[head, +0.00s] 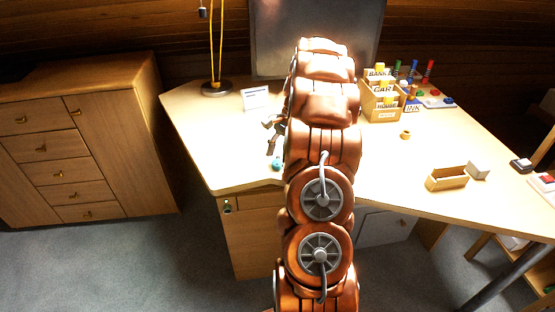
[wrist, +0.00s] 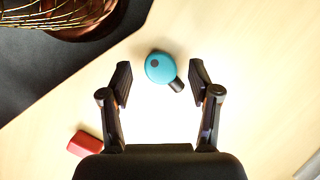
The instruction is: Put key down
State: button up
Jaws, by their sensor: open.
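The key (wrist: 160,68) has a round teal head with a dark spot and a short black shaft pointing down-right. It lies on the light wooden desk, and its teal head also shows in the head view (head: 277,164) near the desk's front edge. My gripper (wrist: 160,80) is open in the wrist view, its black fingers spread on either side of the key with gaps on both sides. In the head view my gripper (head: 271,136) is partly hidden by my arm, just above the key in the picture.
A small open box (head: 447,183) sits at the right. A white card (head: 256,98) stands at the back left. A red block (wrist: 84,144) lies near the left finger.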

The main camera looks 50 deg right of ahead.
jog(key=v, duration=1.1)
jog(key=s+a+r+n+g+h, duration=0.1)
jog(key=s+a+n, duration=0.15)
jog(key=a, duration=0.65)
jog(key=s+a+r+n, duration=0.15)
jog(key=a+n, duration=0.25)
jog(key=a, duration=0.5)
jog(key=s+a+r+n+g+h, duration=0.1)
jog(key=a+r+n, duration=0.15)
jog(key=a, duration=0.65)
jog(key=s+a+f+n+h, duration=0.1)
jog(key=s+a+f+n, duration=0.1)
jog(key=s, duration=0.5)
jog(key=s+a+f+n, duration=0.3)
jog(key=s+a+n, duration=0.1)
jog(key=s+a, duration=0.2)
jog(key=s+a+f+n+h, duration=0.1)
jog(key=s+a+f+n, duration=0.1)
jog(key=s, duration=0.6)
jog(key=shift+s+a+f+n+g+h, duration=0.35)
jog(key=shift+a+n, duration=0.35)
jog(key=shift+a, duration=0.25)
